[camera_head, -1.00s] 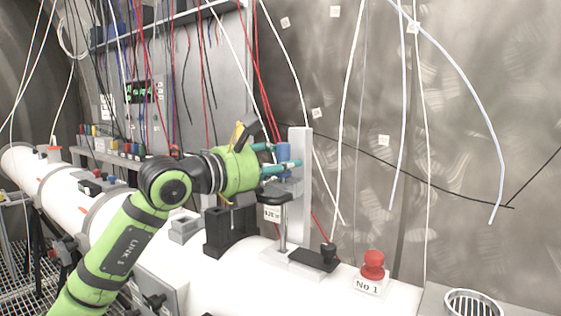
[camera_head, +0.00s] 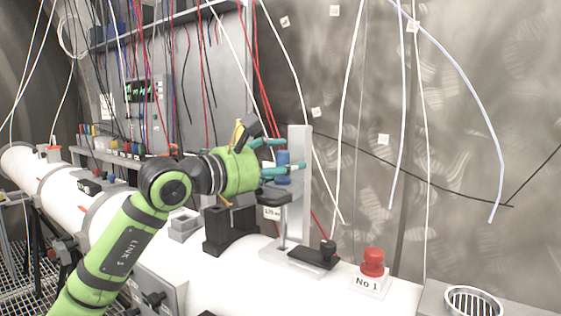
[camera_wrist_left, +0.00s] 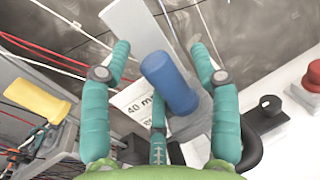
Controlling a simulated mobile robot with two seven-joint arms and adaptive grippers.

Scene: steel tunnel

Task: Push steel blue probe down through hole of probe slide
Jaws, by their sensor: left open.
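The steel blue probe (camera_head: 283,158) stands upright against the tall light-grey post (camera_head: 300,185) of the stand. It also shows as a blue cylinder in the left wrist view (camera_wrist_left: 170,83). My left gripper (camera_head: 285,154) is open, its teal fingers spread around the probe with gaps visible on both sides in the wrist view. The dark probe slide (camera_head: 272,198) sits below the fingers and carries a white label (camera_wrist_left: 138,100) reading about 40 mm. The hole and the probe's lower end are hidden. My right gripper is not in view.
A black bracket (camera_head: 228,228) stands left of the stand. Cables hang behind; a wire basket (camera_head: 472,302) is at lower right.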

